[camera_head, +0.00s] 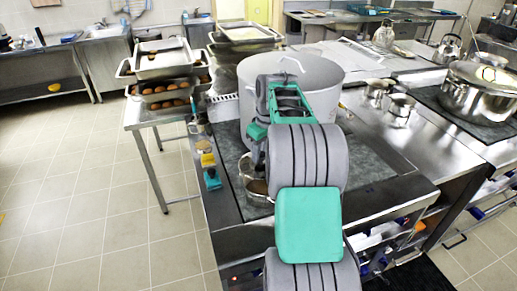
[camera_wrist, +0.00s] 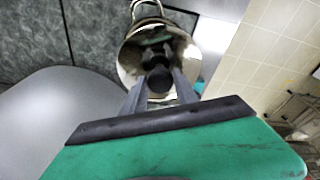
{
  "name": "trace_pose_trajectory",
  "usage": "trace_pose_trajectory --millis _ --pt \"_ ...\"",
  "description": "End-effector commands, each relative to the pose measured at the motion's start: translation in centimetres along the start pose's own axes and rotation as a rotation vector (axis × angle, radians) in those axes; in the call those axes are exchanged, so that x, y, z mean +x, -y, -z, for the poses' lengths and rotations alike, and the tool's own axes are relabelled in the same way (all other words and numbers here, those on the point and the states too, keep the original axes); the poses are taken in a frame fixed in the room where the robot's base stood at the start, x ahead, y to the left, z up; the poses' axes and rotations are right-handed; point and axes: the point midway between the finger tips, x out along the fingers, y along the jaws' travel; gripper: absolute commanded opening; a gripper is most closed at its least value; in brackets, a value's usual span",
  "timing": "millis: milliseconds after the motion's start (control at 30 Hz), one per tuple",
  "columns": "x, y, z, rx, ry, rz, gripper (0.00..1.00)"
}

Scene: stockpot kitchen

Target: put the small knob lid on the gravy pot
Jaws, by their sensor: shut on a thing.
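My gripper (camera_wrist: 160,88) is shut on a dark round knob (camera_wrist: 158,78) in the wrist view. A shiny round steel lid (camera_wrist: 138,62) shows around and beyond the knob. A steel wire handle (camera_wrist: 147,8) sticks out past it. In the head view my gripper (camera_head: 258,158) points down just left of my arm. A small steel pot (camera_head: 257,188), which looks like the gravy pot, stands on the dark hob below it, partly hidden by my arm. I cannot tell whether the lid touches the pot's rim.
A big grey stockpot (camera_head: 318,72) stands close behind my gripper. Small bottles (camera_head: 208,165) stand on the hob's left edge. Two small pots (camera_head: 401,105) and a large lidded pot (camera_head: 470,98) are at the right. Trays of brown food (camera_head: 165,90) stand at the left.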

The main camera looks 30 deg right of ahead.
Motion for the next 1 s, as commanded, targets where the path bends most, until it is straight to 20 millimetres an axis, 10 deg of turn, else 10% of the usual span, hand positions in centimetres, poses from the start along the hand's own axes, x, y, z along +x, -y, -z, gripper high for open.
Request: trace_pose_trajectory --millis 500,1000 --pt "5.5 -0.3 -1.1 0.007 -0.001 -0.002 0.00" --pt "5.7 -0.2 -1.0 0.005 0.000 -0.001 0.00"
